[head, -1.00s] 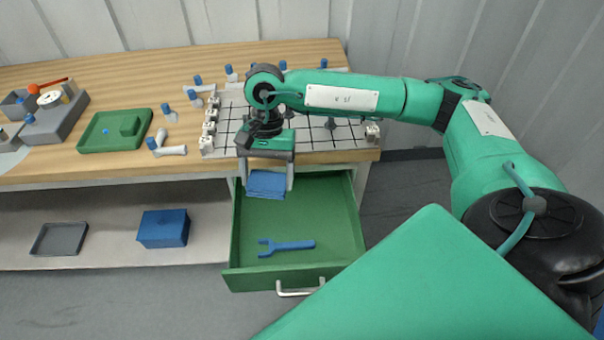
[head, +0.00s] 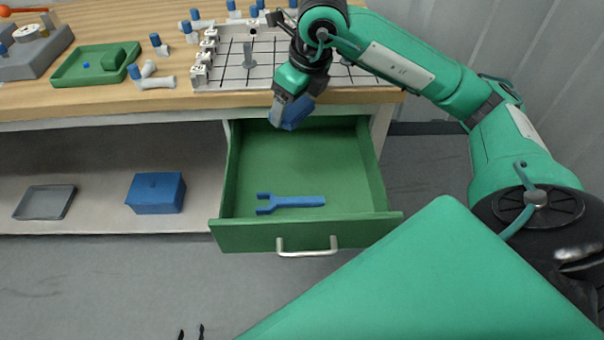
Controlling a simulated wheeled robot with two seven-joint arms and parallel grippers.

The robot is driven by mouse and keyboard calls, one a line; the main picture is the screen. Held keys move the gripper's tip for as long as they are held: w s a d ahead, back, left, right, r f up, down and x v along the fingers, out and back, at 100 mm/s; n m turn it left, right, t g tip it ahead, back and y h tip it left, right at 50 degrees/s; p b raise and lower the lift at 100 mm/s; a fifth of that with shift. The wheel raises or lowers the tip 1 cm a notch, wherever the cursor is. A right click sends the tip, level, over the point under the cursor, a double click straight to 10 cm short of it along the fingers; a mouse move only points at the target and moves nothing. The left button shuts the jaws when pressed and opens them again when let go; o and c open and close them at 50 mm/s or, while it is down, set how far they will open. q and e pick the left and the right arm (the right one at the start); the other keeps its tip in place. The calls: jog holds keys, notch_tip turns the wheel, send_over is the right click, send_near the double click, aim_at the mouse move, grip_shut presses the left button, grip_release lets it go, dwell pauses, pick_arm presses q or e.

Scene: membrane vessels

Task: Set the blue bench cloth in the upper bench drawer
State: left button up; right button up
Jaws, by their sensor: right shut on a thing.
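The blue bench cloth (head: 297,113) is a small folded blue piece, partly hidden by my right gripper. My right gripper (head: 284,112) is shut on it and holds it tilted above the back end of the open upper drawer (head: 255,160), close to the bench's front edge. The green drawer is pulled out, with its handle facing the viewer. Only two dark tips of my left gripper (head: 190,333) show at the bottom edge, over the floor. They stand apart with nothing seen between them.
A blue wrench (head: 290,202) lies in the front of the drawer; the rest of its floor is clear. A blue box (head: 156,193) and a grey tray (head: 45,202) sit on the lower shelf. A green tray (head: 90,68) and a gridded plate (head: 230,70) are on the bench.

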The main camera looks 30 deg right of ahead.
jog(key=m+b, duration=0.1)
jog(key=d+f+m+h+b, duration=0.1)
jog(key=m, duration=0.1)
jog(key=d+m+b, duration=0.1)
jog(key=m, duration=0.1)
jog(key=shift+f+h, duration=0.3)
jog(key=shift+f+m, duration=0.15)
jog(key=shift+m, duration=0.15)
notch_tip(320, 180, down, 5)
jog(key=b, duration=0.3)
send_over(301, 174)
jog(key=s, duration=0.1)
notch_tip(301, 174, down, 10)
jog(key=shift+s+a+r, duration=0.1)
jog(key=shift+a+r, duration=0.05)
jog(key=shift+r, duration=0.05)
notch_tip(301, 174, down, 5)
jog(key=shift+r+b, duration=0.1)
jog(key=shift+b, duration=0.55)
pick_arm(q)
jog(key=w+r+t+h, duration=0.2)
jog(key=w+r+t, duration=0.2)
jog(key=r+t, duration=0.7)
notch_tip(301, 174, up, 9)
jog(key=shift+w+a+r+n+h, duration=0.1)
jog(key=shift+w+a+n+h, duration=0.1)
jog(key=shift+a+n+h, duration=0.15)
